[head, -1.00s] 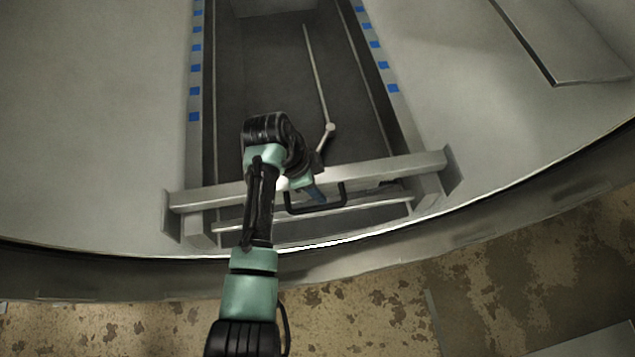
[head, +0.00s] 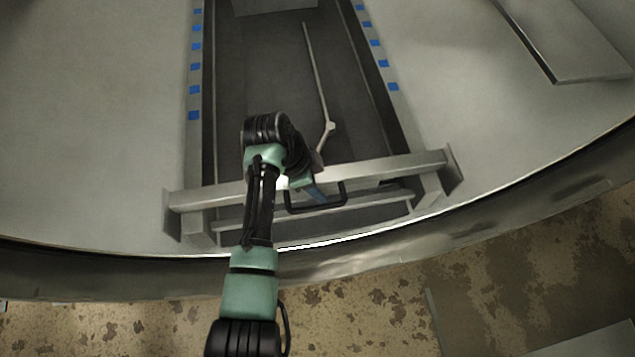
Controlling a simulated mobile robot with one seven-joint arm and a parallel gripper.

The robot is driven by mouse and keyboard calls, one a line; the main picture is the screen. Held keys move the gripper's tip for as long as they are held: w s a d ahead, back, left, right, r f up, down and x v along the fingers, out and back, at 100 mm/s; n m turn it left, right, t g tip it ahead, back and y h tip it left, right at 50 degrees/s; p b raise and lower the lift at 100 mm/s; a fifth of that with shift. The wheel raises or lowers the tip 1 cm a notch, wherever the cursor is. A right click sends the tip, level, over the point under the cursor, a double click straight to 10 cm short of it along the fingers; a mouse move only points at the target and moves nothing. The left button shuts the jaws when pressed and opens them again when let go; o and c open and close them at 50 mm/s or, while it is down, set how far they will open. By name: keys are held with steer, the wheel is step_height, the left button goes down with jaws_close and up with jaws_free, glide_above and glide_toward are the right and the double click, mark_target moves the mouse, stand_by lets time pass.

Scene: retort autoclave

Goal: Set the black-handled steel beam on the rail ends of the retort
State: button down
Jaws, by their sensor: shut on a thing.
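The steel beam (head: 390,168) lies crosswise over the front of the retort's channel, with an upright plate at each end. Its left end is slightly lower in the picture than its right end. Its black handle (head: 318,208) is a loop on the near side. My gripper (head: 318,192) is at the handle, shut on it; its fingertips are partly hidden by my arm. The beam spans the left rail (head: 207,150) and the right rail (head: 383,115) near their front ends. I cannot tell whether it touches them or hangs just above.
Blue squares (head: 194,90) line both rails. A thin rod (head: 318,80) lies along the dark channel floor behind the beam. A crossbar (head: 375,200) runs in front of the beam. The retort's curved rim (head: 490,205) is nearer, with stained floor (head: 350,310) beyond it.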

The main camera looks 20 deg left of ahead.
steer(key=shift+w+f, duration=0.1)
steer(key=shift+f, duration=0.05)
stand_by(0.4)
steer(key=shift+c, duration=1.8)
jaws_free()
steer(key=shift+s+f, duration=0.2)
steer(key=p+v, duration=0.4)
steer(key=v, duration=0.9)
steer(key=shift+w+r+p, duration=0.1)
steer(key=shift+r+p, duration=0.05)
steer(key=shift+p, duration=0.2)
